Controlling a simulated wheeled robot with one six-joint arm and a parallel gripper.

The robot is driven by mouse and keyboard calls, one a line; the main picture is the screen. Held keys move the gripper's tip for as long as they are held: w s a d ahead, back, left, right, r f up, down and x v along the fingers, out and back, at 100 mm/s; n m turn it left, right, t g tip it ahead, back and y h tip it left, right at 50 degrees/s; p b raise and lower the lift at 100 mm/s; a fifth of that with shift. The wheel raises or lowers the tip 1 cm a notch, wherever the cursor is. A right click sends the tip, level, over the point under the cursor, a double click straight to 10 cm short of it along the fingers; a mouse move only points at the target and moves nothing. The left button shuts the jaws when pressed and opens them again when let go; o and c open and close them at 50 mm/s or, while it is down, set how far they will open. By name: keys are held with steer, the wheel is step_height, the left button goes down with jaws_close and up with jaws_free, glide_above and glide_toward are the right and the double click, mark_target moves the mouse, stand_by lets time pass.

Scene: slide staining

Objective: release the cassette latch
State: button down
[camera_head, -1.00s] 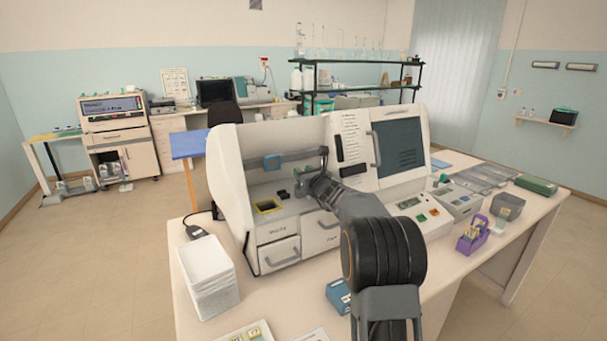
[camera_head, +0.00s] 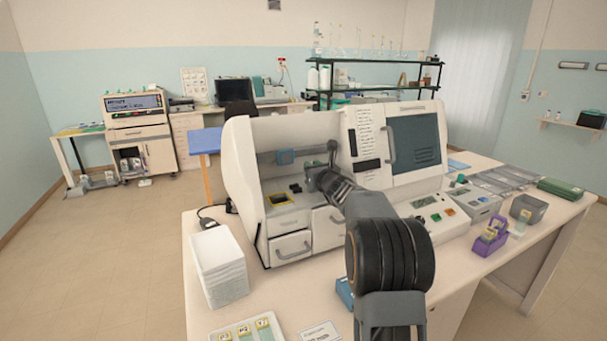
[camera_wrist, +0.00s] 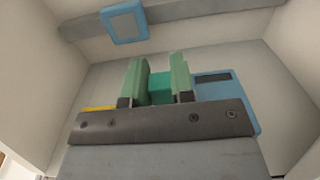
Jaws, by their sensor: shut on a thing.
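The white staining machine (camera_head: 245,185) stands on the bench with its left bay open. My gripper (camera_head: 312,178) is inside this bay, low and to the right, small and partly hidden by my arm. In the wrist view, the two green fingers of my gripper (camera_wrist: 158,84) are shut on a teal block (camera_wrist: 160,88), which looks like the latch. A blue part with a dark strip (camera_wrist: 225,92) lies just behind and right of the fingers; I cannot tell whether it is the cassette. The block's lower part is hidden by the gripper body.
A blue carriage (camera_head: 285,157) hangs on a rail across the bay and shows above the fingers in the wrist view (camera_wrist: 124,22). A yellow-framed opening (camera_head: 281,198) is left of my gripper. White trays (camera_head: 220,265) and a purple holder (camera_head: 490,240) stand on the bench.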

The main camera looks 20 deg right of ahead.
steer(key=c, duration=1)
jaws_free()
steer(key=shift+a, duration=0.25)
steer(key=shift+o, duration=0.2)
steer(key=shift+d, duration=0.1)
steer(key=shift+s, duration=0.1)
steer(key=shift+s+f, duration=0.1)
steer(key=shift+s, duration=0.2)
steer(key=s+b, duration=0.3)
steer(key=s, duration=1)
steer(key=shift+d+b, duration=0.2)
steer(key=shift+b, duration=0.15)
